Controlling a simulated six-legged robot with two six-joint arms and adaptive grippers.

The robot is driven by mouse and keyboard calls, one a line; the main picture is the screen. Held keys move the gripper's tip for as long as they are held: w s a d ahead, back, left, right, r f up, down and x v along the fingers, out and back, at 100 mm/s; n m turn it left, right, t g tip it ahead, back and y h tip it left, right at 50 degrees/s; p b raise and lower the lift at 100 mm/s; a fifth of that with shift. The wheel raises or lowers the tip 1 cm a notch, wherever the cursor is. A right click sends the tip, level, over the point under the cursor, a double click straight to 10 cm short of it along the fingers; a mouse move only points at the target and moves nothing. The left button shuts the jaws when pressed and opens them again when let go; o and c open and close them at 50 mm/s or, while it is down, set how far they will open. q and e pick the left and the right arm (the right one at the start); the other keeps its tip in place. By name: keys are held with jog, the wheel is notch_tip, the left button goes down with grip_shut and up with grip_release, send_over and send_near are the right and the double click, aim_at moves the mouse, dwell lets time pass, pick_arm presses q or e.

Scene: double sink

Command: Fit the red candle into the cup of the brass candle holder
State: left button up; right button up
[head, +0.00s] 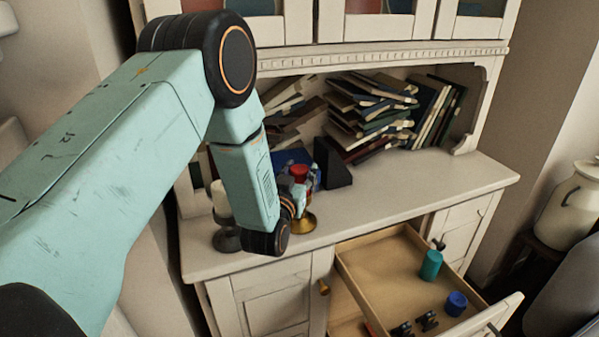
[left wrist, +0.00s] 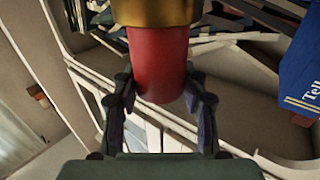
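The red candle (head: 300,170) stands upright over the counter, above the round brass base of the candle holder (head: 303,224). My left gripper (head: 297,190) is at the candle, partly hidden by my wrist. In the left wrist view the candle (left wrist: 160,62) lies between my two fingers (left wrist: 160,85), which appear to touch its sides. A brass band, the holder's cup (left wrist: 155,10), meets the candle at the top edge of that view. The candle's end there is covered by brass, so I cannot tell how deep it sits. My right gripper is not in view.
A white candle (head: 221,199) in a dark holder (head: 226,238) stands left of my wrist. Books (head: 365,115) and a black block (head: 332,163) are behind. The open drawer (head: 385,268) holds a teal cylinder (head: 431,265) and a blue one (head: 456,303). The right counter is clear.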

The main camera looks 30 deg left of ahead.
pick_arm(q)
jog(key=o, duration=0.4)
jog(key=shift+s+r, duration=0.15)
jog(key=s+d, duration=0.2)
jog(key=s, duration=1)
jog(key=s+d+f+m+g+h, duration=0.15)
jog(key=s+f+g, duration=0.3)
jog(key=f, duration=0.45)
jog(key=s+d+f+n+g+h, duration=0.1)
jog(key=s+d+f+g, duration=0.1)
jog(key=s+f+g, duration=0.35)
jog(key=s+d+f+g, duration=0.1)
jog(key=s+f+g, duration=0.2)
jog(key=s, duration=0.8)
jog(key=s+d+f+m+g, duration=0.1)
jog(key=s+f+g, duration=0.3)
jog(key=s+f, duration=0.4)
jog(key=s+h, duration=0.1)
jog(key=s, duration=0.2)
jog(key=shift+s+d+g, duration=0.15)
jog(key=shift+s+g, duration=0.1)
jog(key=shift+g, duration=0.05)
